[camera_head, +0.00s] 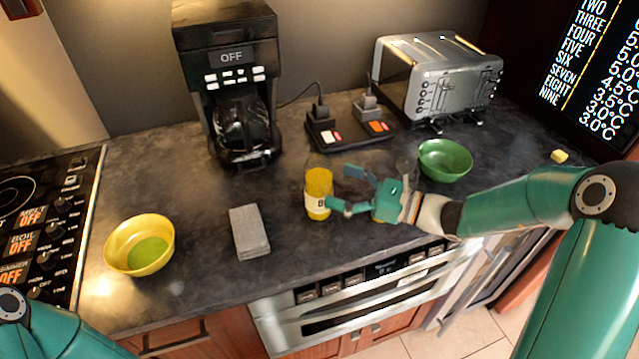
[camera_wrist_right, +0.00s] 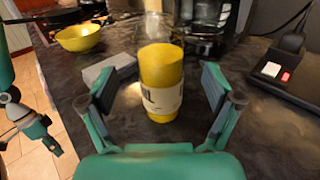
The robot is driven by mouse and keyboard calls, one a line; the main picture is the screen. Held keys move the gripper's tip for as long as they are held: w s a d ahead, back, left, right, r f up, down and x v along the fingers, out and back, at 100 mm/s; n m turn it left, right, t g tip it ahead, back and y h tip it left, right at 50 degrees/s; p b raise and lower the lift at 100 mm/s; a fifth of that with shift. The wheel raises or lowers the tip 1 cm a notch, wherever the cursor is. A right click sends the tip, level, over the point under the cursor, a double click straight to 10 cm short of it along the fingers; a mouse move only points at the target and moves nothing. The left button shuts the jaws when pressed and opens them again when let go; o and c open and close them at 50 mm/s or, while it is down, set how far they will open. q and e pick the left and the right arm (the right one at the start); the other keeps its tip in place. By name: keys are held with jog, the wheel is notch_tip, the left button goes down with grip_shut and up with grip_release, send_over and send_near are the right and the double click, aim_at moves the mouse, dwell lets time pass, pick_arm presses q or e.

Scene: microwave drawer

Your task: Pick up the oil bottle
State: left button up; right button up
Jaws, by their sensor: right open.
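The oil bottle (camera_head: 318,186) is yellow with a white label and stands upright on the dark counter (camera_head: 285,222). In the wrist view the bottle (camera_wrist_right: 161,78) stands between the two open fingers, a little ahead of the palm. My right gripper (camera_head: 345,190) is open, reaching in from the right, with its fingertips close to the bottle. It also shows in the wrist view (camera_wrist_right: 160,85), with clear gaps on both sides of the bottle. Only part of my left arm shows at the lower left of the head view; its gripper is not seen there.
A grey block (camera_head: 249,231) lies left of the bottle, and a yellow bowl (camera_head: 139,244) is farther left. A green bowl (camera_head: 445,160) sits behind my right gripper. A coffee maker (camera_head: 236,80), a charging base (camera_head: 345,133) and a toaster (camera_head: 437,78) stand behind.

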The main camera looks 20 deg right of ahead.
aim_at(318, 180)
jog(key=p+x, duration=0.1)
jog(key=x, duration=0.3)
jog(key=shift+w+f, duration=0.1)
jog(key=shift+f, duration=0.05)
jog(key=shift+w+a+p, duration=0.35)
jog(key=shift+a, duration=0.1)
jog(key=c, duration=1.5)
